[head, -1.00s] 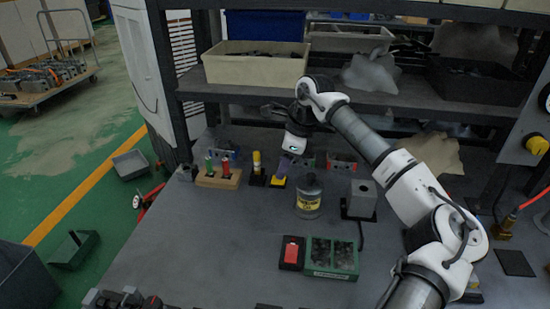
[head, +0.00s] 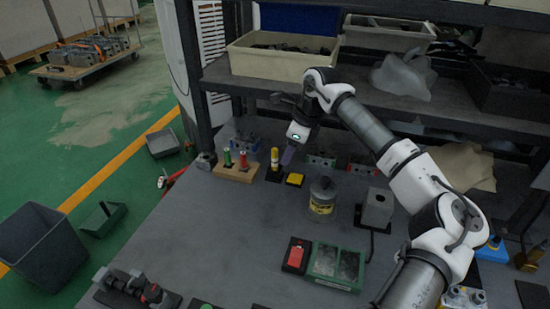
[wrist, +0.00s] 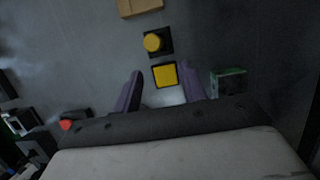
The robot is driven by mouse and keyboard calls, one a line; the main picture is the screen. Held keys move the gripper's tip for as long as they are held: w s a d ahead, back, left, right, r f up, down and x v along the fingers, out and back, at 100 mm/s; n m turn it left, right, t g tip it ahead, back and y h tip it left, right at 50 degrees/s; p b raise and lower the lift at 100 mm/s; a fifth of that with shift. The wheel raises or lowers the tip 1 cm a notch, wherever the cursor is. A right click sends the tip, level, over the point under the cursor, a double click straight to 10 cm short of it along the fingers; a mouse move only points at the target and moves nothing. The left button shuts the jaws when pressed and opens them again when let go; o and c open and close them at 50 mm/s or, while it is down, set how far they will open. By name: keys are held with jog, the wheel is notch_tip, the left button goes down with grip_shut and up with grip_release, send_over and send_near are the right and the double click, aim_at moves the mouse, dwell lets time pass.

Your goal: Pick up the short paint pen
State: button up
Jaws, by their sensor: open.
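A yellow paint pen (head: 274,158) stands upright in a small black base on the bench. In the wrist view I see it from above as a yellow round top (wrist: 152,42) on a black square. A green pen (head: 227,158) and a red pen (head: 243,161) stand in a wooden block (head: 236,174) to its left. I cannot tell for certain which pen is the short one. In the wrist view my gripper (wrist: 160,74) spans a yellow square pad (wrist: 165,76), with the yellow pen beyond the fingertips.
The yellow pad sits in front of the yellow pen. A glass jar (head: 322,197) and a grey block (head: 376,208) stand to the right. A green tray (head: 336,283) and a red item (head: 296,256) lie nearer. A shelf (head: 300,97) overhangs behind.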

aim_at(274, 149)
jog(key=a, duration=0.2)
jog(key=w+a+p, duration=0.1)
jog(key=a, duration=0.1)
jog(key=shift+w+f, duration=0.1)
jog(key=shift+f, duration=0.05)
jog(key=x, duration=0.2)
jog(key=shift+f+p, duration=0.35)
jog(key=shift+f, duration=0.05)
grip_shut()
